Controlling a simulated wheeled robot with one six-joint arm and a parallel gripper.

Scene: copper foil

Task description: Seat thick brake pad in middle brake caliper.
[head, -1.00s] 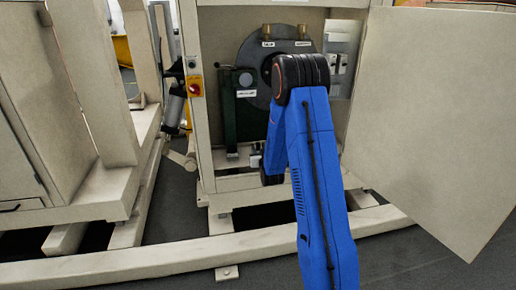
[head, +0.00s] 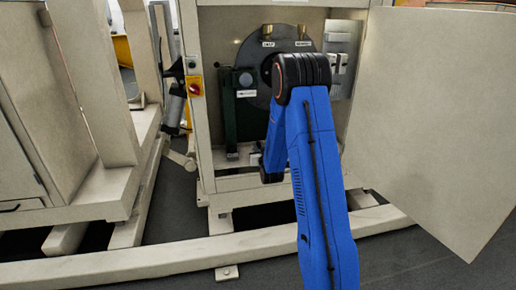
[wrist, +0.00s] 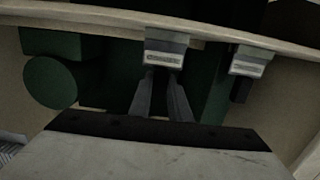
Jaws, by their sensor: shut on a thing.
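My gripper (wrist: 162,78) shows in the wrist view as two dark grey fingers, close together and shut on the thick brake pad. The pad itself is hard to make out in the dim picture. A pale labelled block (wrist: 167,48) lies directly at the fingertips, and a similar labelled block (wrist: 250,60) is to its right. The label writing is too blurred to read, and I cannot tell which of these belongs to the middle brake caliper. In the head view my gripper is hidden behind my blue arm, and the calipers cannot be told apart.
A beige cabinet edge (wrist: 215,33) crosses the top of the wrist view. A green cylinder (wrist: 50,82) is at left. In the head view, a grey disc (head: 258,52) and a green column (head: 229,118) stand inside the open cabinet; its door (head: 440,110) swings out at right.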

